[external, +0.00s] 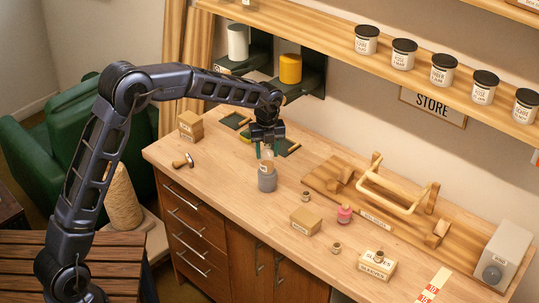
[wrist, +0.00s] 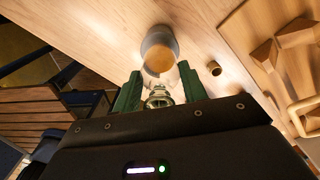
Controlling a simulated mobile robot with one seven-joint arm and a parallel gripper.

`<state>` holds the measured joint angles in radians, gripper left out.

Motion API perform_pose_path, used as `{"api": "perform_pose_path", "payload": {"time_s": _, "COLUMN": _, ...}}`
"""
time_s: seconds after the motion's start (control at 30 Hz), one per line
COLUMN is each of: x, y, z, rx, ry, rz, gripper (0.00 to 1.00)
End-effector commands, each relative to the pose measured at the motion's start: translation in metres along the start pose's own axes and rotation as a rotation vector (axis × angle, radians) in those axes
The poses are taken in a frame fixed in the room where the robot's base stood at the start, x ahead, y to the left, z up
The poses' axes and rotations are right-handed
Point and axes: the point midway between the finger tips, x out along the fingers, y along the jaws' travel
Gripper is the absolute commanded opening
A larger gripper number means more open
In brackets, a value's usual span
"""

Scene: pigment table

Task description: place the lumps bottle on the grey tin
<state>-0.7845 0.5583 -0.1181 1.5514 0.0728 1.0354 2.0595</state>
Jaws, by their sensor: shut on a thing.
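My gripper (external: 266,146) is shut on a small clear glass bottle, the lumps bottle (external: 267,155), and points down over the table. In the wrist view the bottle (wrist: 158,98) stands between the two green fingers (wrist: 160,90). The grey tin (external: 267,182) stands upright on the table directly under the bottle. In the wrist view the tin (wrist: 157,35) shows just beyond the bottle, with a tan round area seen at or through the glass. I cannot tell whether the bottle touches the tin's top.
A cardboard box (external: 305,220), a pink jar (external: 344,214) and small corked jars (external: 305,196) stand to the right. A wooden rack (external: 380,205) lies behind them. A wooden-handled stamp (external: 183,162) and a box (external: 190,125) are at left. The table's front edge is close to the tin.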

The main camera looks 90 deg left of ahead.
Motion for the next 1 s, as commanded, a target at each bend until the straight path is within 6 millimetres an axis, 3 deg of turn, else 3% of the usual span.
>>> {"api": "perform_pose_path", "payload": {"time_s": 0.03, "x": 0.002, "y": 0.000, "z": 0.000, "rx": 0.000, "ry": 0.000, "rz": 0.000, "gripper": 0.17}}
{"api": "perform_pose_path", "payload": {"time_s": 0.07, "x": 0.002, "y": 0.000, "z": 0.000, "rx": 0.000, "ry": 0.000, "rz": 0.000, "gripper": 0.46}}
{"api": "perform_pose_path", "payload": {"time_s": 0.17, "x": 0.001, "y": 0.000, "z": 0.000, "rx": 0.000, "ry": 0.000, "rz": 0.000, "gripper": 0.64}}
{"api": "perform_pose_path", "payload": {"time_s": 0.57, "x": -0.006, "y": 0.000, "z": 0.000, "rx": 0.000, "ry": 0.000, "rz": -0.001, "gripper": 0.64}}
{"api": "perform_pose_path", "payload": {"time_s": 1.0, "x": -0.083, "y": 0.000, "z": 0.001, "rx": -0.001, "ry": -0.001, "rz": -0.002, "gripper": 0.64}}
